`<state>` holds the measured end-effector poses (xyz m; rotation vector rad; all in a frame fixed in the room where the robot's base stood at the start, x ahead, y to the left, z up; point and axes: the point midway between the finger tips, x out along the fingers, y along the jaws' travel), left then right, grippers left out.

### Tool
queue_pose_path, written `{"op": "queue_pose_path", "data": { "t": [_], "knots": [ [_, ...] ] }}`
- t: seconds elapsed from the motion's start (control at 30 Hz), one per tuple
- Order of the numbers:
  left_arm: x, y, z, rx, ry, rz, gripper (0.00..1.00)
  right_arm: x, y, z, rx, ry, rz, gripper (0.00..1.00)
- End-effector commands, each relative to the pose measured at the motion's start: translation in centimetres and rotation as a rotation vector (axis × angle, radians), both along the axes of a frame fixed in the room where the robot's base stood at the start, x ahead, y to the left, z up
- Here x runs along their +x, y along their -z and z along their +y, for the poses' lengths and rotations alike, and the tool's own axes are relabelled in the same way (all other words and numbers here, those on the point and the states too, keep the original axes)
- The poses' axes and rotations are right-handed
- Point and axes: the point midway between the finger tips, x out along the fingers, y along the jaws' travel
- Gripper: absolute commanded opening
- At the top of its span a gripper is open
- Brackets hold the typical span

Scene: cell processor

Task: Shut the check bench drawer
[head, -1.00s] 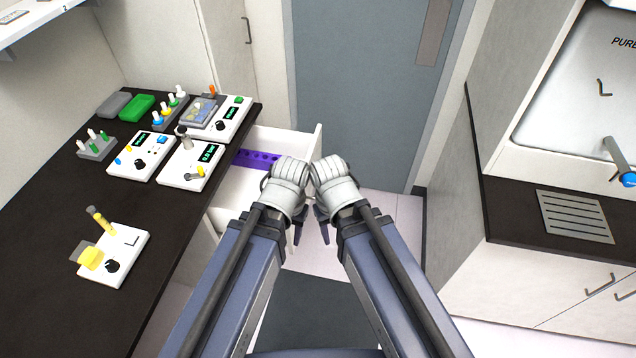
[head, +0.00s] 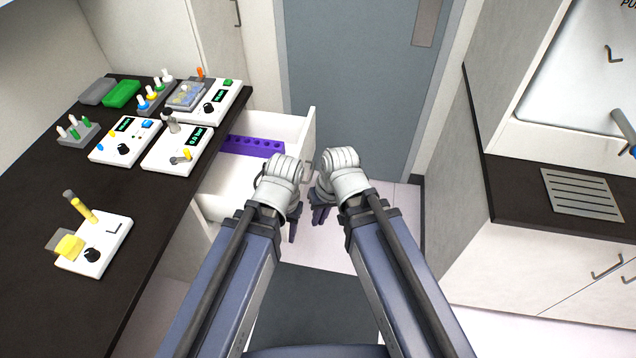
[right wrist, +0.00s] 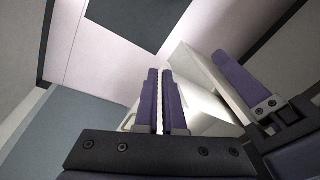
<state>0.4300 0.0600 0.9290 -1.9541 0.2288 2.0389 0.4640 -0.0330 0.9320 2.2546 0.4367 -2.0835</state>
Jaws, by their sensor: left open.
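The check bench drawer (head: 312,128) is white and stands pulled out from under the dark bench at the left. A purple rack (head: 255,146) with a row of holes lies inside it. A small handle (head: 309,172) shows on the drawer's front, between my two wrists. My left gripper (head: 292,228) is open, over the drawer's near front part. My right gripper (head: 320,214) is in front of the drawer, to the right. Its fingers (right wrist: 160,100) look closed together with nothing between them in the right wrist view. The pale drawer (right wrist: 195,85) shows behind them there.
The bench top (head: 60,190) holds white instrument boxes (head: 178,148), a green tray (head: 121,94) and racks of small tubes. A grey door (head: 355,80) is behind. A sink counter (head: 520,200) stands at the right. The floor between is clear.

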Motion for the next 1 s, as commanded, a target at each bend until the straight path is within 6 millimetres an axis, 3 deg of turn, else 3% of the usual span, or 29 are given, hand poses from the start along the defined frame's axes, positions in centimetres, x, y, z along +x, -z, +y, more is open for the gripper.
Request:
{"op": "queue_pose_path", "data": {
  "t": [0.03, 0.1, 0.3, 0.47, 0.67, 0.8, 1.0],
  "knots": [
    [0.0, 3.7, 0.0, 0.0, 0.0, 0.0, 0.49, 1.0, 3.4, 0.3, 0.064, 0.033, -0.021, 0.0],
    [0.0, 6.0, 0.0, 0.001, 0.0, 0.0, 0.49, 2.3, 5.0, 0.9, 0.152, 0.077, -0.053, 0.0],
    [0.0, 12.5, 0.0, 0.002, 0.0, -0.001, 0.49, 6.5, 8.9, 1.6, 0.4, 0.221, -0.151, 0.0],
    [0.0, 17.7, 0.0, 0.002, 0.001, -0.001, 0.49, 10.0, 11.1, 0.9, 0.589, 0.355, -0.237, 0.0],
    [0.0, 24.2, 0.1, 0.003, 0.001, -0.001, 0.49, 14.3, 13.3, -1.9, 0.816, 0.545, -0.351, 0.0],
    [0.0, 28.4, 0.1, 0.004, 0.001, -0.001, 0.49, 16.9, 14.6, -5.0, 0.961, 0.684, -0.43, 0.0],
    [0.0, 32.4, 0.1, 0.004, 0.001, -0.001, 0.49, 19.2, 15.5, -9.1, 1.111, 0.84, -0.513, 0.0]
  ]
}}
